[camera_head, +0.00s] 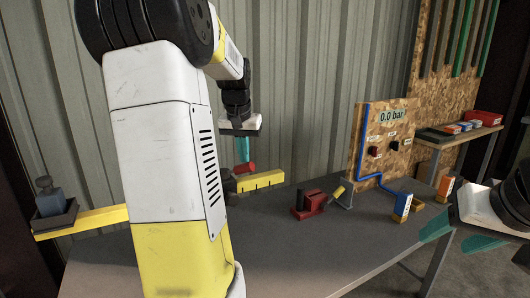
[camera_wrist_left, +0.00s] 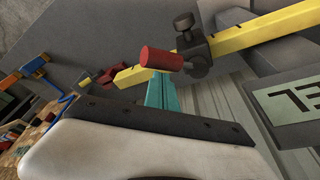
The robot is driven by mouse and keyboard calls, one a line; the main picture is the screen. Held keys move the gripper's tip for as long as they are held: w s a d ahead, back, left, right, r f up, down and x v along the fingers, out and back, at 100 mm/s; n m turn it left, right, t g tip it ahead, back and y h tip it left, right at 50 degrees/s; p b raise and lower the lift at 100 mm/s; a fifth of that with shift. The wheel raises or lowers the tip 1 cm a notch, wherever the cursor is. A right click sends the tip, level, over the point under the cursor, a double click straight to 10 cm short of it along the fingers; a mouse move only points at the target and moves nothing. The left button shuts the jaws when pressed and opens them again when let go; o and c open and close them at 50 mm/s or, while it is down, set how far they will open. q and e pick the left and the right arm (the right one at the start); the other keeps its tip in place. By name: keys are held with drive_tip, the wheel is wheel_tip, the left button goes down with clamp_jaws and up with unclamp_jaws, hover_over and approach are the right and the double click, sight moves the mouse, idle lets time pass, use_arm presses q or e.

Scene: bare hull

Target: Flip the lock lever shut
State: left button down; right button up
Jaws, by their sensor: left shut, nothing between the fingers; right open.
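A red-gripped lever (camera_head: 245,169) sits on a black clamp on the yellow beam (camera_head: 262,181). In the left wrist view the red grip (camera_wrist_left: 161,58) sticks out sideways from the black clamp (camera_wrist_left: 192,43). My left gripper (camera_head: 242,150) points down just above the red grip, its teal fingers shut and empty. In the left wrist view the fingertips (camera_wrist_left: 159,88) end right at the grip; I cannot tell whether they touch it. My right gripper (camera_head: 437,238) is open and empty at the right, far from the lever. My left arm hides the beam's middle.
A dark tray (camera_head: 55,216) with a blue-grey weight sits at the beam's left end. The grey table (camera_head: 300,250) holds a red clamp-like device (camera_head: 309,204) and a blue-and-orange box (camera_head: 403,206). A gauge board (camera_head: 390,140) reads 0.0 bar. The table's front is clear.

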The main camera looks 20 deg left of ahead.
sight(241, 166)
use_arm(q)
drive_tip(key=s+m, duration=0.1)
drive_tip(key=m, duration=0.1)
drive_tip(key=s+m+h, duration=0.1)
drive_tip(key=s+m, duration=0.1)
drive_tip(key=m, duration=0.1)
drive_tip(key=shift+a, duration=0.2)
drive_tip(key=shift+w+a, duration=0.45)
drive_tip(key=shift+w, duration=0.15)
